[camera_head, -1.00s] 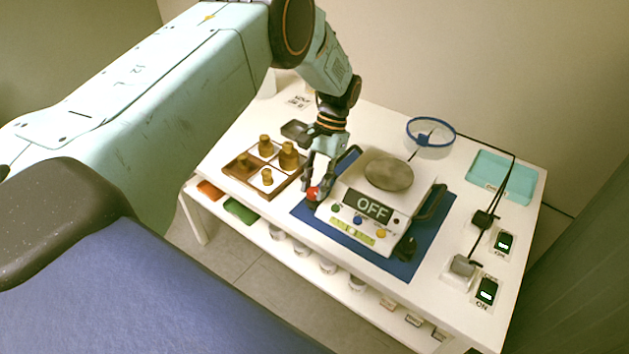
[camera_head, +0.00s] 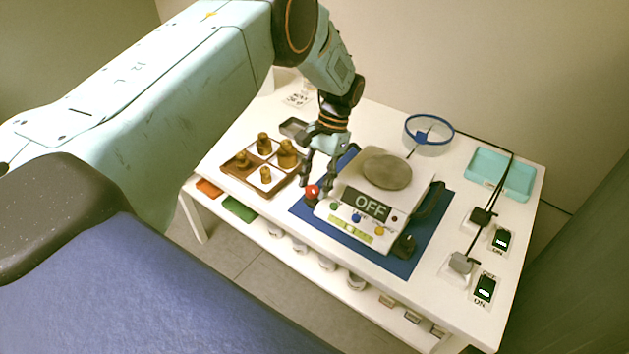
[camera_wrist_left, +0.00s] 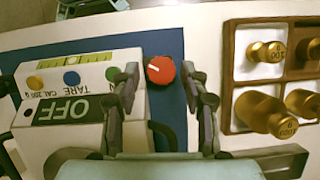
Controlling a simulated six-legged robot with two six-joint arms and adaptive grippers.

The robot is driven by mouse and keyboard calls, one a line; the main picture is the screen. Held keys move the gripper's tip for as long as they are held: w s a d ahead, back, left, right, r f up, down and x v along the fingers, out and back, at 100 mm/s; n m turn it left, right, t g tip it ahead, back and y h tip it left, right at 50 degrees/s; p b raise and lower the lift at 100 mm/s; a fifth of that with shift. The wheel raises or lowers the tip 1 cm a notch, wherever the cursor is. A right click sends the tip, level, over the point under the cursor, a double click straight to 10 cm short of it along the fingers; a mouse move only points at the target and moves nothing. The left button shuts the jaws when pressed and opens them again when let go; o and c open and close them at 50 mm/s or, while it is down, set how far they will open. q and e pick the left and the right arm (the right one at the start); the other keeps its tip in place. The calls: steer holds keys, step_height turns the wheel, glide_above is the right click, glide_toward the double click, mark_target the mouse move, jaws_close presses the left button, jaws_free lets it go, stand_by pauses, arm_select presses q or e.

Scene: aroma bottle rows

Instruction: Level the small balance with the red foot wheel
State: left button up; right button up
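The small balance (camera_head: 372,215) is a white box with a round metal pan (camera_head: 387,171), and its display reads OFF. It stands on a blue mat (camera_head: 424,255). The red foot wheel (camera_head: 312,191) is at its front left corner and shows in the left wrist view (camera_wrist_left: 160,70) with a white mark. A yellow-green level strip (camera_wrist_left: 75,59) is on the balance's front; its bubble is too small to judge. My left gripper (camera_head: 317,187) is open just above the wheel, with a finger on either side of it in the wrist view (camera_wrist_left: 167,85). My right gripper is out of view.
A wooden tray (camera_head: 238,173) with several brass weights is close on the left. A black foot (camera_head: 405,246) is at the balance's front right. Behind are a blue-rimmed ring (camera_head: 428,131) and a turquoise tray (camera_head: 502,174). Switches and cables occupy the table's right side.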

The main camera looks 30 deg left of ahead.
arm_select(q)
steer(key=shift+o, duration=0.3)
steer(key=shift+s+a, duration=0.1)
steer(key=v, duration=1.2)
